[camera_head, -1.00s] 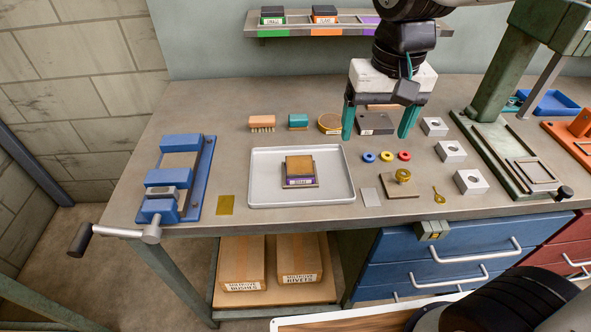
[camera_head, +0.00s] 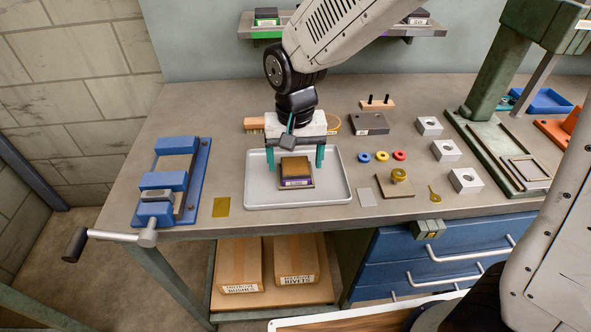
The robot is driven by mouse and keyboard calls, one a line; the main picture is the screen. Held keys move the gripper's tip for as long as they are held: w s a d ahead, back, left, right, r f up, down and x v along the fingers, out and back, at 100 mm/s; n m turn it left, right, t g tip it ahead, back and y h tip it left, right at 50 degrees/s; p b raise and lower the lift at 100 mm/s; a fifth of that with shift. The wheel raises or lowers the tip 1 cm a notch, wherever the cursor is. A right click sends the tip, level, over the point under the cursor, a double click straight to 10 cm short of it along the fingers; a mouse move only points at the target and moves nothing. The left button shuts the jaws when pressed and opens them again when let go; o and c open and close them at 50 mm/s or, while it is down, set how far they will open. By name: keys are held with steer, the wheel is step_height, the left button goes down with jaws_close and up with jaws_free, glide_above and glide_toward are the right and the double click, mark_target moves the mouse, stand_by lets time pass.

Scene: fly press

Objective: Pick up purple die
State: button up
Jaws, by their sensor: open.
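The purple die (camera_head: 297,183) sits in the grey tray (camera_head: 257,198) on the workbench. Its purple band with a white label shows at the front, under a brown top block. My gripper (camera_head: 296,163) is above the tray and points down. Its two teal fingers are spread wide, one to the left and one to the right of the die. The jaws are open and empty. The exact height of the fingertips over the tray is hard to tell.
A blue vise (camera_head: 170,185) stands at the left. Blue, yellow and red rings (camera_head: 381,157) lie right of the tray, with several metal blocks (camera_head: 445,150) beyond. The green press (camera_head: 490,85) stands at the right. A shelf (camera_head: 258,33) hangs on the back wall.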

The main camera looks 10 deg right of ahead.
steer(key=shift+f, duration=0.55)
steer(key=c, duration=1.6)
steer(key=shift+r, duration=0.15)
